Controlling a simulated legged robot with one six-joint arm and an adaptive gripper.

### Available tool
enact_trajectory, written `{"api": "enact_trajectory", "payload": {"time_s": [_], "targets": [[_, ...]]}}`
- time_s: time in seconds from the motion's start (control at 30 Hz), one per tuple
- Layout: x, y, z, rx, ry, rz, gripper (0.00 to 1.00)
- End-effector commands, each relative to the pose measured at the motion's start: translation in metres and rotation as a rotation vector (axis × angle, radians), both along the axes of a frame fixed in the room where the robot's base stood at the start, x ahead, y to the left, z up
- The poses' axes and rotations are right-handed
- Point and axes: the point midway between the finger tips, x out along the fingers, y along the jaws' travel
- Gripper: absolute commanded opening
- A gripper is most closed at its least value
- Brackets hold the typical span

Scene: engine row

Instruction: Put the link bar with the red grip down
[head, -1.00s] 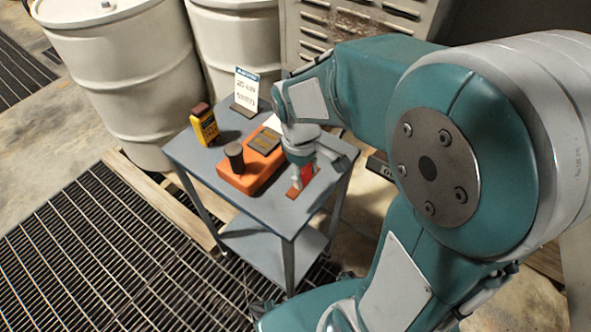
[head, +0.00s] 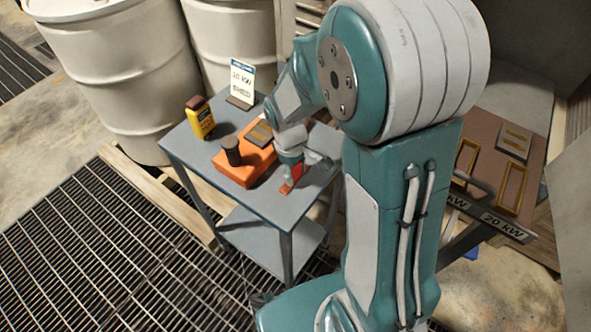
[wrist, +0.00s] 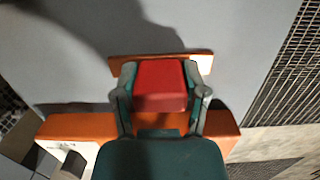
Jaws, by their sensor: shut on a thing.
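The link bar, a copper-coloured strip (head: 285,188) with a red grip (head: 298,172), is at the right part of a small grey table (head: 262,203). My gripper (head: 293,170) points down over the table and is shut on the red grip. In the wrist view the red grip (wrist: 160,85) sits between the two fingers, and the bar's ends (wrist: 204,61) stick out on both sides beyond it. The bar lies low at the tabletop; I cannot tell whether it touches. My fingers hide part of the grip.
An orange box (head: 236,172) with a dark knob (head: 231,150) stands left of the bar. A yellow device (head: 201,118) and a sign card (head: 242,82) stand farther back. White drums (head: 110,75) are behind. A brown panel (head: 530,150) with copper-coloured frames is at the right.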

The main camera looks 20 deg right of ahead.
Motion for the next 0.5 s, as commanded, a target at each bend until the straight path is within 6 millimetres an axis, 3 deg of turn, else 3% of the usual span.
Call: {"api": "enact_trajectory", "payload": {"time_s": [0.03,0.1,0.5], "targets": [[-0.0002,0.0000,-0.0005,-0.001,0.001,0.000,0.70],[-0.0003,-0.0001,-0.0004,-0.001,0.001,0.000,0.91],[-0.0002,0.0000,0.0007,0.000,0.000,0.000,0.91]]}}
